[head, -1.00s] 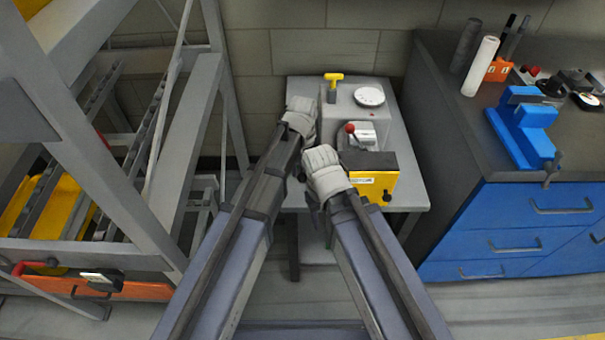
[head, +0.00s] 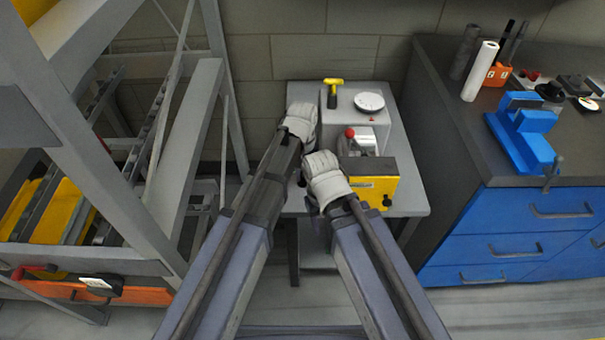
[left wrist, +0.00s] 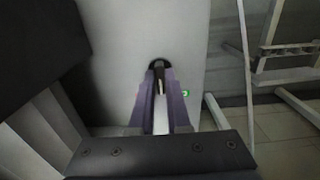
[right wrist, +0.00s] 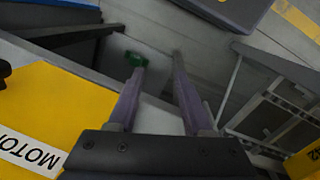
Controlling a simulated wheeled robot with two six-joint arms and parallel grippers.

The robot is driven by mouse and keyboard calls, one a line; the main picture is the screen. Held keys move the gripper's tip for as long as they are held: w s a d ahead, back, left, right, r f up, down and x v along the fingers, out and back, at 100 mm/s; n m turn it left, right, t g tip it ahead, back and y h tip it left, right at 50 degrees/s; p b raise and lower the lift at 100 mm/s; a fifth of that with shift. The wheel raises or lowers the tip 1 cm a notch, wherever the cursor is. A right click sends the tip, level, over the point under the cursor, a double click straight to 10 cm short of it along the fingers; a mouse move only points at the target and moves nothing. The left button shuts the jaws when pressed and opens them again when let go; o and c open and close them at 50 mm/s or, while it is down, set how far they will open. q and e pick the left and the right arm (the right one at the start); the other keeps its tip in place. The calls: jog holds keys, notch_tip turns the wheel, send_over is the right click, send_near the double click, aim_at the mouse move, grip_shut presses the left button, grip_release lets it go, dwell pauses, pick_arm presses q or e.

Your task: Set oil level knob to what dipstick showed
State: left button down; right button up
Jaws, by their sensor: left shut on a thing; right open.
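The yellow-handled dipstick (head: 333,84) stands upright on the grey machine housing (head: 343,128), beside a round white dial (head: 368,101). My left gripper (left wrist: 158,86) is shut on a dark knob (left wrist: 158,65) on a flat pale panel in the left wrist view. The fingers cover much of the knob; no scale or setting is readable there. In the head view my left gripper is at the housing's left side, its fingertips hidden. My right gripper (right wrist: 158,65) is open and empty, beside the yellow box (right wrist: 55,95) with a partly visible "MOTO" label.
A red-ball lever (head: 350,132) stands between the housing and the yellow box. A grey metal rack (head: 185,130) is close on the left. A blue cabinet (head: 520,225) with a blue vise (head: 525,135) is on the right. A small green light (left wrist: 185,93) shows beside the knob.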

pick_arm(q)
jog(key=m, duration=0.4)
jog(key=shift+m, duration=2.5)
jog(key=c, duration=0.9)
grip_release()
jog(key=shift+r, duration=0.1)
